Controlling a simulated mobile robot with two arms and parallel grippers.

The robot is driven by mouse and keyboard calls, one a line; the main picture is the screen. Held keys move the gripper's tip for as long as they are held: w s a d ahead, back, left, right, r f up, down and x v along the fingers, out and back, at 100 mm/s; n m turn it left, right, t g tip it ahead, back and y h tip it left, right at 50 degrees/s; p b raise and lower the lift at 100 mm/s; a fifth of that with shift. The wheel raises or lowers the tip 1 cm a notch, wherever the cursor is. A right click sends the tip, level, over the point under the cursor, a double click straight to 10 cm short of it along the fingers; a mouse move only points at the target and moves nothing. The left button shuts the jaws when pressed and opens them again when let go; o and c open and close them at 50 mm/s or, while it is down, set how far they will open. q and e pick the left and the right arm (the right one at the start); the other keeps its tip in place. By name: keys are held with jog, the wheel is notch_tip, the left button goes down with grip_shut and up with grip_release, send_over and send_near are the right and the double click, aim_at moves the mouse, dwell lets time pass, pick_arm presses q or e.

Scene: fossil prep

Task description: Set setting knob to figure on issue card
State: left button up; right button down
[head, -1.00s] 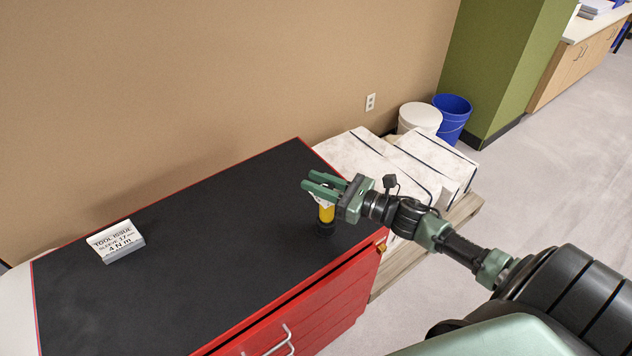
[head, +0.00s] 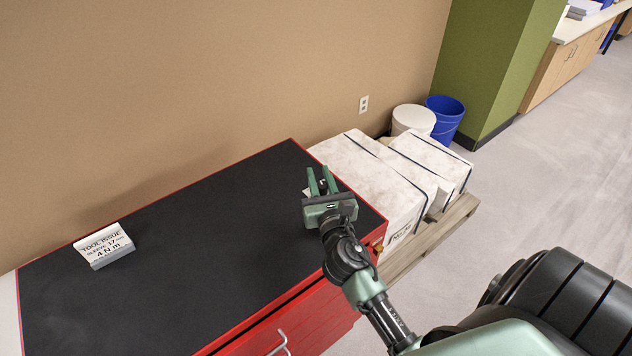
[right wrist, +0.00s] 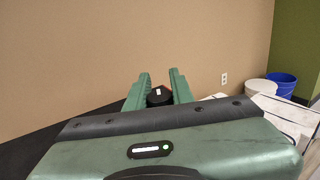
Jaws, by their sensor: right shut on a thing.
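The issue card (head: 104,245) stands tilted in a grey holder on the black top at the left. It reads "TOOL ISSUE", a sleeve line and "4 N m". My right gripper (head: 322,182) is over the right end of the red cabinet, fingers pointing toward the wall. It is shut on a tool with a dark round end (right wrist: 158,96), seen between the fingers in the right wrist view. The rest of the tool is hidden behind the gripper, and I cannot make out its setting knob or any scale. My left gripper is not in view.
The red cabinet's black top (head: 190,240) is clear between card and gripper. White strapped blocks (head: 375,185) sit on a wooden pallet (head: 430,240) beyond its right end. A white bucket (head: 413,119) and a blue bin (head: 446,115) stand behind.

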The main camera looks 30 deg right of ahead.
jog(key=shift+s+d+m+g+h+b, duration=0.15)
jog(key=shift+m+g+h+b, duration=0.25)
jog(key=shift+m+g+h, duration=0.5)
jog(key=shift+s+d+m+g+h+b, duration=0.15)
jog(key=shift+m+g+h+b, duration=0.2)
jog(key=shift+m+h, duration=0.55)
jog(key=shift+d+m+g+h+b, duration=0.15)
jog(key=shift+m+g+h+b, duration=0.4)
jog(key=shift+h, duration=0.75)
jog(key=c, duration=1.2)
grip_release()
